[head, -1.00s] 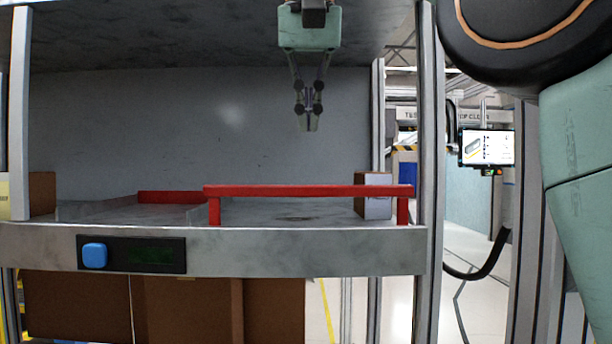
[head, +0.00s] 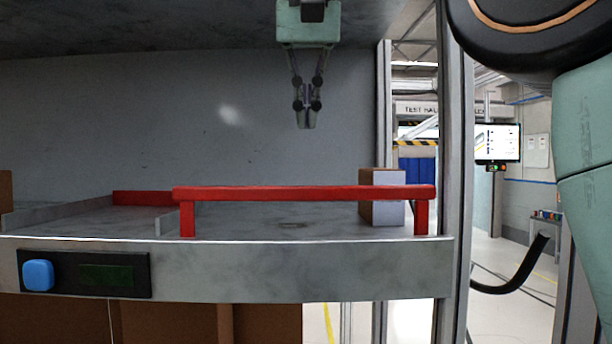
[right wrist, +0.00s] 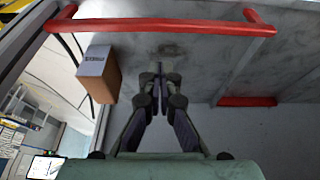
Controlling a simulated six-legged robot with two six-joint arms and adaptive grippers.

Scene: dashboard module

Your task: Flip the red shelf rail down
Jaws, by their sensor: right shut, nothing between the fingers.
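The red shelf rail (head: 305,193) stands upright along the front edge of the shelf in the head view, its bar raised on two short posts. My right gripper (head: 306,126) is shut and empty, pointing down above and apart from the rail. In the right wrist view the rail (right wrist: 160,27) runs across the top, beyond the shut fingertips of the right gripper (right wrist: 158,70). A gap lies between fingertips and rail. My left gripper is in neither view.
A cardboard box (head: 382,197) stands on the shelf (head: 250,270) behind the rail's right end. Another red bar (head: 142,198) lies low at the left. A blue button (head: 38,275) is on the shelf front. A metal upright (head: 455,150) stands at the right.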

